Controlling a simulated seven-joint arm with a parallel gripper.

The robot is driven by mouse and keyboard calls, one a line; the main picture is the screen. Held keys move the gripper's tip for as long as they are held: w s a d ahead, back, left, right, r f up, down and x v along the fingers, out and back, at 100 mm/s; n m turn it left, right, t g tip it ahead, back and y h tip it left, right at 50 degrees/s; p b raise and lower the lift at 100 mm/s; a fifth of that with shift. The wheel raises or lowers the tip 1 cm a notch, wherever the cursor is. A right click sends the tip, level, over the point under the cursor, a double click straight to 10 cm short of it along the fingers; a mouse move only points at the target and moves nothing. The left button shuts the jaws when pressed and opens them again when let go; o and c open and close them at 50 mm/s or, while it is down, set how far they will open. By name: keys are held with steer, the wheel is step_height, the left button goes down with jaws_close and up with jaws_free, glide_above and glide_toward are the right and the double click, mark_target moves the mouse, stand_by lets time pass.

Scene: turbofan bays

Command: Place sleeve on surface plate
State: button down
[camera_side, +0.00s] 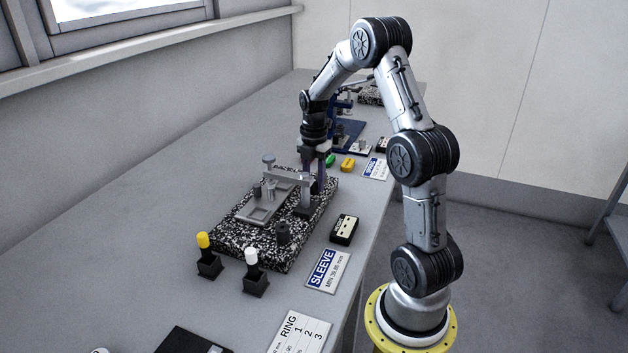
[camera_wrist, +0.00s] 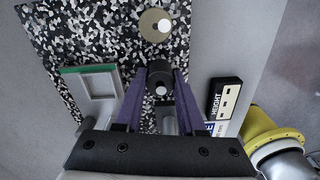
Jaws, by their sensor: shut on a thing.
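The speckled black-and-white surface plate (camera_side: 228,243) lies on the bench, and part of it shows in the wrist view (camera_wrist: 62,28). My gripper (camera_side: 319,184) is low over the plate's far right part, beside a grey gauge stand. In the wrist view, my gripper's purple fingers (camera_wrist: 160,84) are shut on a dark round sleeve (camera_wrist: 159,72) with a bright centre. The sleeve is hard to make out in the side view, and I cannot tell whether it touches the plate. A tan ring-like piece (camera_wrist: 147,33) sits on the plate beyond it.
The gauge stand (camera_side: 304,207) and a grey frame (camera_side: 262,214) stand on the plate. A black HEIGHT box (camera_side: 343,230) and a SLEEVE card (camera_side: 328,271) lie to the right. Yellow-capped (camera_side: 208,257) and white-capped (camera_side: 254,272) holders stand in front.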

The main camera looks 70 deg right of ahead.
steer(key=c, duration=0.5)
jaws_free()
steer(key=shift+f, duration=0.1)
